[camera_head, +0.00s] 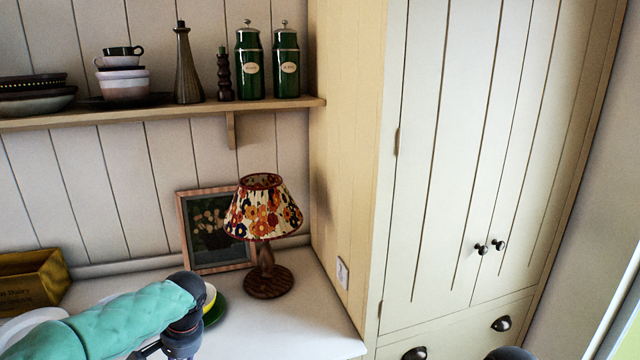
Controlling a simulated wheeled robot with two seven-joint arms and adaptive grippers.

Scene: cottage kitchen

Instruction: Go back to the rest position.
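My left arm comes in from the lower left, with a teal sleeve and a dark wrist. My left gripper (152,349) is only partly in view at the bottom edge, over the white counter. Its fingertips are cut off, so I cannot tell whether it is open or shut, or holding anything. A small dark rounded shape shows at the bottom edge on the right; it may be part of my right arm. My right gripper is not in view.
The counter (285,325) bears a floral-shaded lamp (264,212), a framed picture (200,240), a wooden crate (30,282) and plates (214,311) beside my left wrist. A shelf (170,112) holds crockery and green canisters. A tall cream cupboard (450,150) stands right.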

